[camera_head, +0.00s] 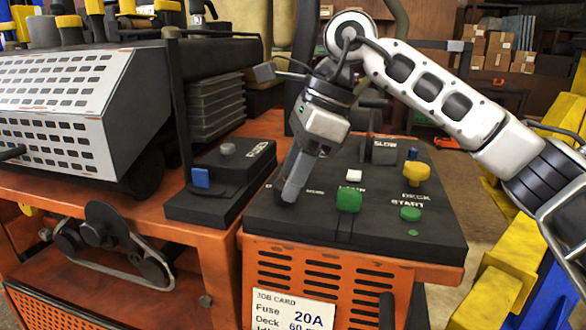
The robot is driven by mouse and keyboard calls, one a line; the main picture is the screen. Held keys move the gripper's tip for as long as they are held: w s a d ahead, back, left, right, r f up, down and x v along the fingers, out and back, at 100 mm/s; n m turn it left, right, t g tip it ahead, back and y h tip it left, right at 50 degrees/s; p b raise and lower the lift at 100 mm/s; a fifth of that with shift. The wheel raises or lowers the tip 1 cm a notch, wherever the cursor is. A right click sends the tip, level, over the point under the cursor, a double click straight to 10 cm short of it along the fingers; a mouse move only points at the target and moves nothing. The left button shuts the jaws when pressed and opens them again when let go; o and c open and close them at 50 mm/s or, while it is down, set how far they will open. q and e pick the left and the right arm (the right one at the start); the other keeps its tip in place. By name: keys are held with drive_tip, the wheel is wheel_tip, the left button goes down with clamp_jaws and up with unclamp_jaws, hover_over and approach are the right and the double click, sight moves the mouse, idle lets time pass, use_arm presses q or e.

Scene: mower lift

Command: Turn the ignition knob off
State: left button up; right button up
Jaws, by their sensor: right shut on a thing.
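The black control panel (360,240) sits on the orange mower body, right of centre. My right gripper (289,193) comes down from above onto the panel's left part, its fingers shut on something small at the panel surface. The ignition knob is mostly hidden behind the fingers, so its turn position cannot be read. Labels near the fingers are partly covered. My left gripper is not in view.
The panel also bears a green knob (348,200), a yellow knob (416,173), a green start button (411,214), a white switch (354,175) and a "SLOW" lever block (384,150). A fuse box (222,180) with a blue piece stands left. A job card (293,310) hangs below.

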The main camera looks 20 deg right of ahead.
drive_tip(key=shift+r, duration=0.1)
idle(0.3)
drive_tip(key=o, duration=1)
drive_tip(key=p+v, duration=0.1)
drive_tip(key=v, duration=1.5)
drive_tip(key=shift+p, duration=0.35)
